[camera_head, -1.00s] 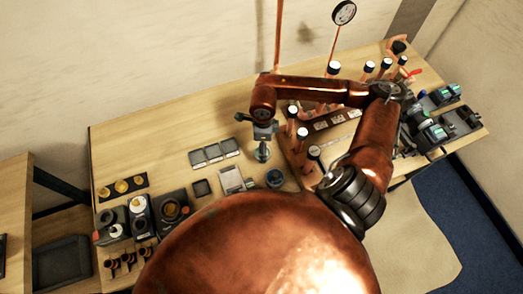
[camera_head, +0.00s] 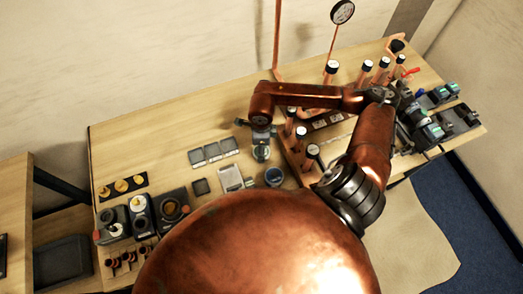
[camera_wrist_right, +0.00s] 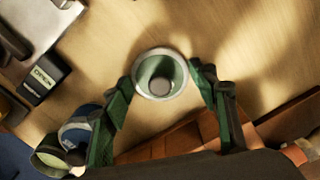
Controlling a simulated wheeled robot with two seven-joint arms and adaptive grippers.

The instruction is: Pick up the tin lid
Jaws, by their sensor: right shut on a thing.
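In the right wrist view, a round metal-rimmed piece with a greenish hollow and a grey disc inside (camera_wrist_right: 160,75) sits between the fingertips; I take it for the tin lid, though its shape is hard to read. My right gripper (camera_wrist_right: 164,84) has its green fingers on both sides of it and is shut on it. In the head view, my right gripper (camera_head: 261,136) points down over the bench, and the small cylinder (camera_head: 261,153) shows just under it. An open blue tin (camera_head: 274,177) stands close by. My left gripper is out of view.
Grey tiles (camera_head: 214,152) and a pale plate (camera_head: 231,179) lie to the left. Dark holders (camera_head: 171,207) stand at the front left. The back left of the bench (camera_head: 150,140) is clear.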

